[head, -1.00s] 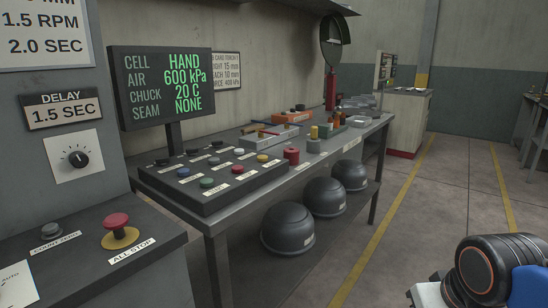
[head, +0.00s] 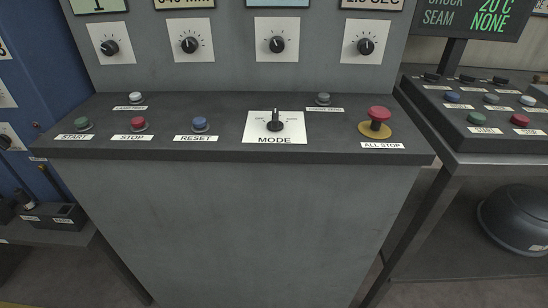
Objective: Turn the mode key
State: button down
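The mode key (head: 275,122) is a small dark key switch on a white plate (head: 291,134) labelled MODE, on the sloped top of the grey console. Its handle stands upright, pointing about straight up in the picture. Small marks lie on the plate around it, too small to read. My gripper is not in the head view, and nothing touches the key.
Left of the key are the green START (head: 83,124), red STOP (head: 139,123) and blue RESET (head: 200,123) buttons. The red ALL STOP mushroom button (head: 379,115) stands to its right. Several dial knobs (head: 278,44) sit on the panel behind.

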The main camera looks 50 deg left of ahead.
aim_at(275, 125)
jog(key=u, duration=2.05)
